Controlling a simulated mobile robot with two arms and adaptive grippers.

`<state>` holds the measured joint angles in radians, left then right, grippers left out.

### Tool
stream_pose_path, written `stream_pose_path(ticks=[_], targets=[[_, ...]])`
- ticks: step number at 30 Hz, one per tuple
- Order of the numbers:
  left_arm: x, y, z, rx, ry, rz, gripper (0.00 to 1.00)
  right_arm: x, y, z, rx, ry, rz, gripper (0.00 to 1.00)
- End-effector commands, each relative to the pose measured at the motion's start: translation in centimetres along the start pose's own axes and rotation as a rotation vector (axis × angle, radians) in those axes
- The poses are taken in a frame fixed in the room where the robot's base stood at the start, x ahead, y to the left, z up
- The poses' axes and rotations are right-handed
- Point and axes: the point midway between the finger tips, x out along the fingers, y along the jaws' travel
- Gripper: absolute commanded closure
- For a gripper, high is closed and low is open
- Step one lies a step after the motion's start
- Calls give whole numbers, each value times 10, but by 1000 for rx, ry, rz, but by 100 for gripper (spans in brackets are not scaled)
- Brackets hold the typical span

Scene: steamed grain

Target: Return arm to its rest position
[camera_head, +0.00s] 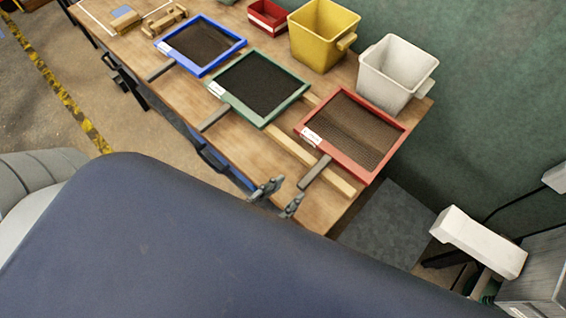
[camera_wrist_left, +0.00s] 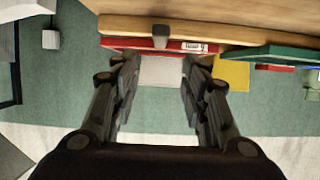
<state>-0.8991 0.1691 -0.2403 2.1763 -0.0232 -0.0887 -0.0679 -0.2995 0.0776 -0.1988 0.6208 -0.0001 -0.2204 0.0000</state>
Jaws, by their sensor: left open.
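My left gripper (camera_head: 279,197) is at the table's front edge in the head view, below the grey handle (camera_head: 314,172) of the red-framed sieve (camera_head: 350,147). Its two fingers are spread and hold nothing. The red frame (camera_wrist_left: 140,43) and a grey handle end (camera_wrist_left: 160,34) show beyond the fingertips. My large dark blue arm covers much of the lower head view. My right gripper is not in view.
The wooden table (camera_head: 234,147) also holds a green-framed sieve (camera_head: 258,87), a blue-framed sieve (camera_head: 201,45), a wooden strip (camera_head: 293,150), a yellow bin (camera_head: 319,38), a white bin (camera_head: 391,75) and a small red box (camera_head: 267,17). A green wall (camera_head: 490,90) stands behind.

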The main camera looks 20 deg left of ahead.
Motion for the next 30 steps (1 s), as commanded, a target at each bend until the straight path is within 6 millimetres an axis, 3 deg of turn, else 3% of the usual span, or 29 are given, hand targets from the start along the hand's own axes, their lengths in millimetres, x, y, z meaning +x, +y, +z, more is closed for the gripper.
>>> stream_pose_path(ticks=[19, 25, 30], targets=[[5, -5, 1, 1, -38, -6, 59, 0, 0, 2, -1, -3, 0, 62], [15, -26, 11, -4, -233, -32, 59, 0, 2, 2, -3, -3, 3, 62], [9, -46, 21, -20, -443, -64, 59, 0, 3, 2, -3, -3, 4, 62]])
